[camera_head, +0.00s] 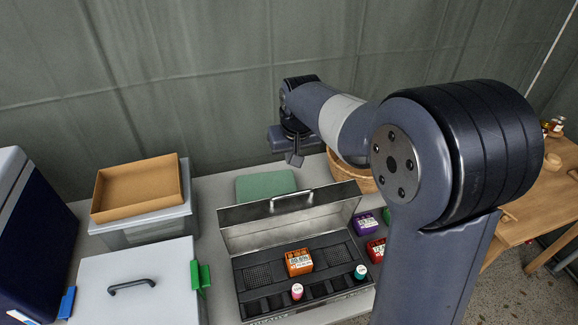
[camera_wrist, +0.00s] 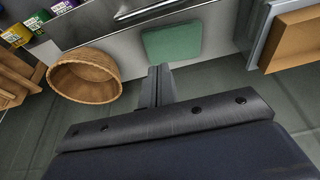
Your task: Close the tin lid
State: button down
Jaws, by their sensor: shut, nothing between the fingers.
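The metal tin (camera_head: 300,272) stands on the table with its lid (camera_head: 285,217) raised, standing up along the tin's back edge. The lid has a metal handle (camera_head: 291,201) near its upper edge. Inside the tin are an orange box (camera_head: 299,262), a pink-and-white jar (camera_head: 297,291) and a teal-and-white jar (camera_head: 360,272). My gripper (camera_head: 295,160) is shut and empty, above and behind the lid, apart from it.
A green block (camera_head: 265,185) lies behind the lid. A wicker basket (camera_wrist: 84,76) stands beside it. Purple (camera_head: 367,223) and red (camera_head: 376,250) boxes sit right of the tin. A cardboard tray (camera_head: 138,188) on a grey bin and a white handled box (camera_head: 135,285) stand left.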

jog(key=p, duration=0.2)
send_over(292, 199)
jog(key=w+a, duration=0.1)
jog(key=w, duration=0.3)
notch_tip(292, 199, down, 9)
jog(key=shift+s+d, duration=0.2)
jog(key=shift+s, duration=0.45)
jog(key=shift+s+d, duration=0.15)
jog(key=shift+s, duration=0.45)
jog(key=shift+s+d+p, duration=0.15)
jog(key=shift+s+p, duration=0.25)
jog(key=shift+s, duration=0.25)
jog(key=shift+f, duration=0.2)
